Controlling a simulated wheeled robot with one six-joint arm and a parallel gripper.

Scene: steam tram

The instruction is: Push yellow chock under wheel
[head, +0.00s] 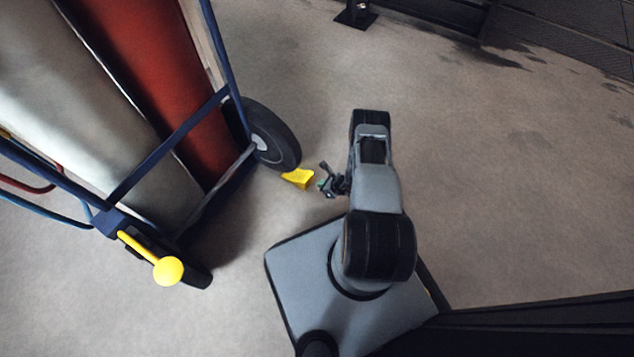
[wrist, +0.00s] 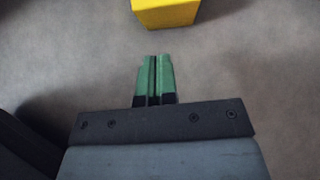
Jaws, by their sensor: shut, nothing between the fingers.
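The yellow chock (head: 298,179) lies on the floor right beside the black wheel (head: 272,136) of the blue cart. From the head view I cannot tell whether they touch. My gripper (head: 323,184) is low, just to the right of the chock. In the wrist view the green fingertips of my gripper (wrist: 155,58) are together and empty. They point at the chock (wrist: 166,12), with a gap of bare floor between in the picture. Only the near part of the chock shows there, and the wheel is out of that view.
The blue cart (head: 165,147) carries a white cylinder (head: 75,100) and a red cylinder (head: 150,65). A lever with a yellow ball (head: 168,270) sticks out at its front. A black foot (head: 355,15) stands at the top. The floor at the right is clear.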

